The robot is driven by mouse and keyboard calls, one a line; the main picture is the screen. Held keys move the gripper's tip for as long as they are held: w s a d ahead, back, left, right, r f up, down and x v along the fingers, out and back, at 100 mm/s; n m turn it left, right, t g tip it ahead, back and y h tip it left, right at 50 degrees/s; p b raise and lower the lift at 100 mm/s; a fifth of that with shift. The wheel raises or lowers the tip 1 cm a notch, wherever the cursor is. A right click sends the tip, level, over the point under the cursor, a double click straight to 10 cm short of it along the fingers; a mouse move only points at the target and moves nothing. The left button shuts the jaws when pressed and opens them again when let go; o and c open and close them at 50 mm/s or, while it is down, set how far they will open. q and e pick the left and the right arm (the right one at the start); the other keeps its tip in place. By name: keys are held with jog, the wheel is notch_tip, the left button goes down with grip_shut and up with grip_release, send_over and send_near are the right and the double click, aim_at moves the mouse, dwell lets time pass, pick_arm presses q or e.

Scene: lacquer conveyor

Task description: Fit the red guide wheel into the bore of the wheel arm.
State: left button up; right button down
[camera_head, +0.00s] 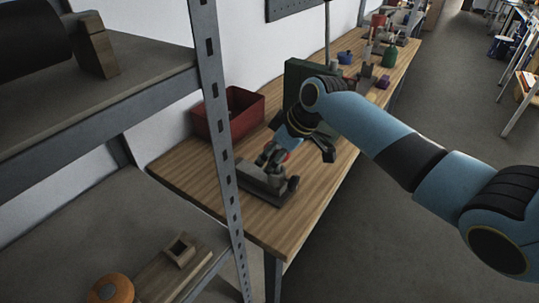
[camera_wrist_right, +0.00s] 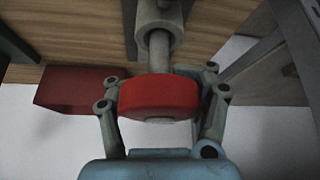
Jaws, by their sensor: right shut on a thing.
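The red guide wheel (camera_wrist_right: 158,95) sits between the fingers of my right gripper (camera_wrist_right: 162,86), which is shut on it. A grey shaft (camera_wrist_right: 160,58) runs from the wheel to a round grey sleeve, the wheel arm (camera_wrist_right: 146,42). The shaft end appears to be inside the sleeve's bore; a length of shaft shows between wheel and sleeve. How deep it goes is hidden. In the head view my right gripper (camera_head: 272,158) is low over a grey fixture (camera_head: 262,186) on the bench, and only a sliver of red shows there. My left gripper is out of view.
A red bin (camera_head: 229,114) stands behind the fixture on the wooden bench (camera_head: 190,168). A dark green box (camera_head: 297,76) is beside my right arm. A metal shelf post (camera_head: 217,120) rises at the near left. Several small items stand at the bench's far end.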

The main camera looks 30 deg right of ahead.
jog(key=shift+f+b, duration=0.8)
jog(key=shift+f, duration=0.5)
jog(key=shift+c, duration=1.4)
grip_release()
jog(key=shift+s+d+r, duration=0.1)
jog(key=shift+s+r, duration=0.05)
jog(key=shift+r, duration=0.15)
jog(key=v, duration=1.1)
jog(key=shift+s, duration=0.1)
